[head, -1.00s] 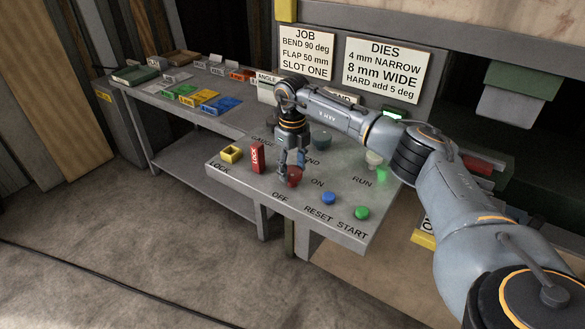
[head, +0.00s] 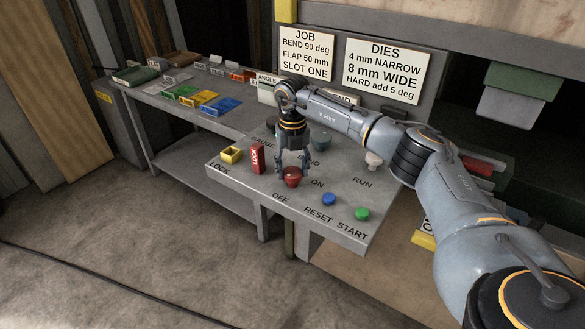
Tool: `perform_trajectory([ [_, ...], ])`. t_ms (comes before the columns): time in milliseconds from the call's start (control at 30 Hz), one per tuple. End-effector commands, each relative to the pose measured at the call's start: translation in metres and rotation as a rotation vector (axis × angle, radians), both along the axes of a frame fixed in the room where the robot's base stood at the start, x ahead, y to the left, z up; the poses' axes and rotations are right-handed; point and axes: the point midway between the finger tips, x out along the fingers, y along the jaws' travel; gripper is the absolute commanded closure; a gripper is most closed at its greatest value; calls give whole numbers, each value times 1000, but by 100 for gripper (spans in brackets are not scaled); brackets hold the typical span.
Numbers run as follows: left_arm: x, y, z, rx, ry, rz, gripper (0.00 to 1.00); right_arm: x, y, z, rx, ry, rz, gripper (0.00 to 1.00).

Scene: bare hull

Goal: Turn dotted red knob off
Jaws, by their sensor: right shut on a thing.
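The red knob (head: 292,177) stands on the grey control panel (head: 240,183), between the OFF and ON labels. Its dots are too small to make out. My right gripper (head: 292,169) points down over it, with its fingers at the two sides of the knob, shut on it. The fingers hide part of the knob's top. My left gripper is not in view.
A blue button (head: 328,199) and a green button (head: 362,214) sit at the panel's front right. A red LOCK block (head: 257,158) and a yellow block (head: 231,154) stand at left. A pale lamp (head: 373,158) is near RUN, unlit. Coloured pieces lie on the bench behind.

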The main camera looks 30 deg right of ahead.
Motion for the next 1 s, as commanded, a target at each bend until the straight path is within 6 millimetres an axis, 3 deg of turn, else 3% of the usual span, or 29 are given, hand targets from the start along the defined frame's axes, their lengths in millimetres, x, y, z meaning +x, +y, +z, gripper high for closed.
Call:
perform_trajectory([
  [400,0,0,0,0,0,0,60,0,0,0,0,-1,-9,80],
  [433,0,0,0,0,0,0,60,0,0,0,1,-1,-9,45],
  [533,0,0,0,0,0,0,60,0,0,0,0,-1,-9,25],
  [867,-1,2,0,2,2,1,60,0,0,1,0,-1,-7,25],
  [1000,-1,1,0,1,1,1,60,1,0,14,0,-4,-7,25],
])
